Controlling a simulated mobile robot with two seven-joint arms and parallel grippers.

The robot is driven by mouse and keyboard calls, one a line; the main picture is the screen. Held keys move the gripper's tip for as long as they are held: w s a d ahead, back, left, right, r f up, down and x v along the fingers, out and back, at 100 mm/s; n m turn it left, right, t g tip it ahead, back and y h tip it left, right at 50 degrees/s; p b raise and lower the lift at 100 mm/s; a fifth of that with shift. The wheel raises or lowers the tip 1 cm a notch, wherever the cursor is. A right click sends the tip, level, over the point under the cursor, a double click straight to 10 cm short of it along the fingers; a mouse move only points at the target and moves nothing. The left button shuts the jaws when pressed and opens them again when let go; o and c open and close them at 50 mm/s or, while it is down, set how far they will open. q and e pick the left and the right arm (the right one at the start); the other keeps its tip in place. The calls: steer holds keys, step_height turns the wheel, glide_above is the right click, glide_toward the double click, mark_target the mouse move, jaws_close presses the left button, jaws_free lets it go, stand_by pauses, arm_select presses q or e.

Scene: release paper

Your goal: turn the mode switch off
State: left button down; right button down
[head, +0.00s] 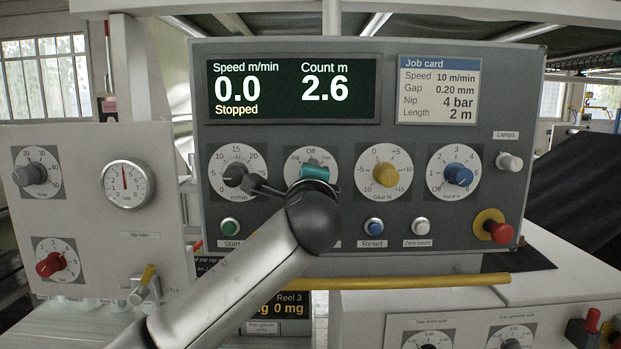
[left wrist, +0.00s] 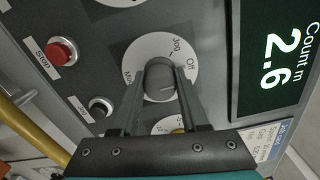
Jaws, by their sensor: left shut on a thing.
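The mode switch is a grey knob (left wrist: 160,72) on a round white dial (left wrist: 137,50), with Jog and Off marks readable in the left wrist view. My left gripper (left wrist: 160,84) has a finger on each side of the knob and is shut on it. A pale line shows on the knob, but I cannot tell which mark it points at. In the head view my left gripper (head: 315,172) covers the knob, and Off shows above it on the dial. My right gripper is not in view.
The display (head: 293,88) reads speed 0.0, Stopped, count 2.6. A black speed knob (head: 236,174) is left of the switch, and a yellow knob (head: 387,174) and a blue knob (head: 458,174) are right. Green start (head: 230,226) and blue reset (head: 375,227) buttons sit below.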

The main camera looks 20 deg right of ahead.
arm_select(q)
steer(key=shift+c, duration=2.1)
jaws_free()
steer(key=b+v, duration=0.4)
steer(key=v, duration=1.1)
steer(key=shift+s+a, duration=0.1)
